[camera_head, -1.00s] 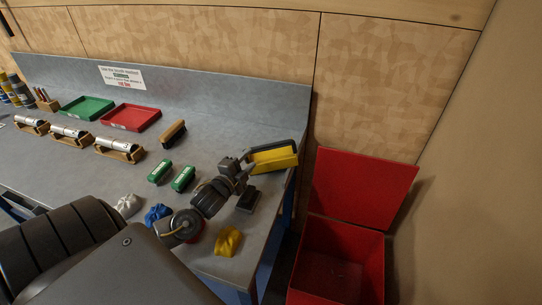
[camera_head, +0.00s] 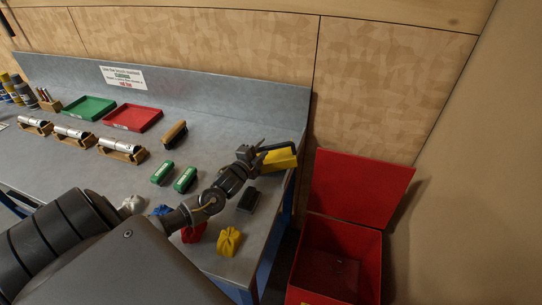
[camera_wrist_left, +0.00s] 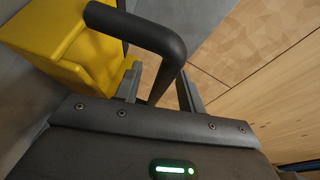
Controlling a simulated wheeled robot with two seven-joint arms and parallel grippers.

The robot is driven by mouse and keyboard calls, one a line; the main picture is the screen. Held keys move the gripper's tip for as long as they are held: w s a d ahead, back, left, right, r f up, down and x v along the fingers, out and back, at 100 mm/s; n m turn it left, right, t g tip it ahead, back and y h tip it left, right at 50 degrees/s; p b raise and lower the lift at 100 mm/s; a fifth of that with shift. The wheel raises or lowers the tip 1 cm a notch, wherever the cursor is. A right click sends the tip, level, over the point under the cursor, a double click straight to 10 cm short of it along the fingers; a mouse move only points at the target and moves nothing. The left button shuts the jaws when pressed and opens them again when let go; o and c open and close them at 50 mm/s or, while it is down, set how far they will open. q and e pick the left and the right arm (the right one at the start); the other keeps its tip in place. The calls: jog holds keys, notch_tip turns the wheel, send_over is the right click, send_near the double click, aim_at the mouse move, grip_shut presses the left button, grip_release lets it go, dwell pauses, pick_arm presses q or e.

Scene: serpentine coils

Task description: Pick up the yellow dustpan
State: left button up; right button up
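The yellow dustpan (camera_head: 280,159) rests at the right end of the grey bench, with its black bar handle (camera_head: 280,148) at the top. In the left wrist view, the dustpan's yellow body (camera_wrist_left: 72,45) fills the upper left, and the black handle (camera_wrist_left: 150,32) bends down between my fingers. My left gripper (camera_head: 262,152) is at the handle's left end. In the left wrist view, its fingers (camera_wrist_left: 160,88) stand apart on either side of the handle, with a gap showing. My right gripper is not in view.
A black block (camera_head: 248,200) and a yellow cloth (camera_head: 229,241) lie near my left arm. An open red bin (camera_head: 337,262) stands on the floor, right of the bench.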

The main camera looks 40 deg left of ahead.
pick_arm(q)
grip_shut()
jog(key=shift+r, duration=0.15)
dwell(0.4)
